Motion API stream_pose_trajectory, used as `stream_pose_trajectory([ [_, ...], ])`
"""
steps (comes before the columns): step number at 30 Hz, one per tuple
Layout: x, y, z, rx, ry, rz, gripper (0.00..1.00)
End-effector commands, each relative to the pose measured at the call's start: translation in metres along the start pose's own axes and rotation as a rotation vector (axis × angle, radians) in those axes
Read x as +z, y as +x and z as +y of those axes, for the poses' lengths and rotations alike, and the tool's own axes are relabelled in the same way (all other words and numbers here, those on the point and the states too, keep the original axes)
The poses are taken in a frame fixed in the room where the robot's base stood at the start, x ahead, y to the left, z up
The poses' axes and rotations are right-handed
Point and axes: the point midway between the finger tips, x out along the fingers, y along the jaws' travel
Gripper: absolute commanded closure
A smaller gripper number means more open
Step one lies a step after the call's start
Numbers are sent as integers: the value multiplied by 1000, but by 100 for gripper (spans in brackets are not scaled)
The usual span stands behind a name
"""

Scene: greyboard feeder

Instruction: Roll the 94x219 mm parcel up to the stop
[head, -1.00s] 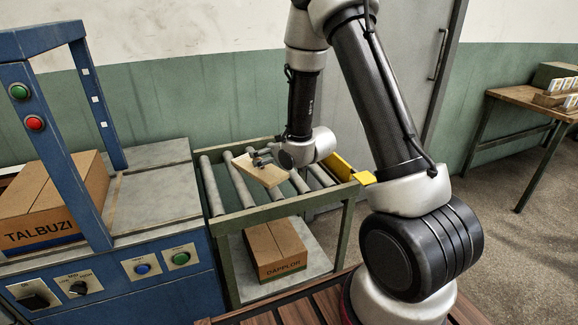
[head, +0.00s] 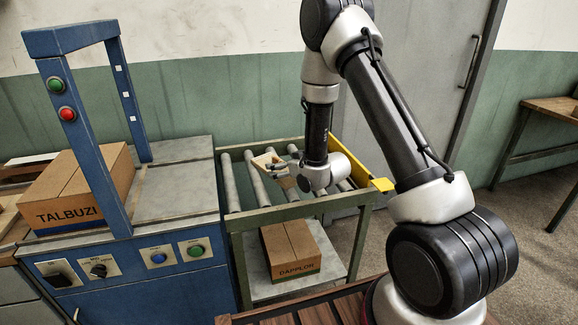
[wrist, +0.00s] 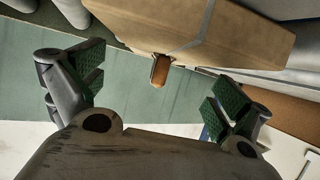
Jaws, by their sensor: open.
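The parcel is a flat brown box (head: 267,161) on the roller table (head: 290,208), partly hidden by my wrist in the head view. In the wrist view the parcel (wrist: 180,28) fills the top, tilted, with a pale strip across it. My gripper (wrist: 152,88) is open, with green-padded fingers spread and nothing between them; the parcel shows beyond the fingertips. In the head view my gripper (head: 289,171) is at the parcel's right side; whether it touches cannot be told. The yellow stop (head: 374,173) runs along the right end of the rollers.
A blue machine (head: 130,240) with buttons stands left of the rollers, carrying a TALBUZI box (head: 85,185). A DAPPLOR box (head: 290,250) sits on the shelf below the rollers. Bare rollers (head: 230,180) show left of the parcel. A wooden table (head: 550,108) is far right.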

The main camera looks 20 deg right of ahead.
Motion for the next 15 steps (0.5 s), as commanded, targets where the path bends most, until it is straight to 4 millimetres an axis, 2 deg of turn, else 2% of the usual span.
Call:
stream_pose_trajectory([
  [3, 0, 19, 0, 0, 0, 0, 0],
  [7, 0, 34, 0, 0, -1, -1, 0],
  [15, 0, 43, 0, 0, -1, 0, 0],
])
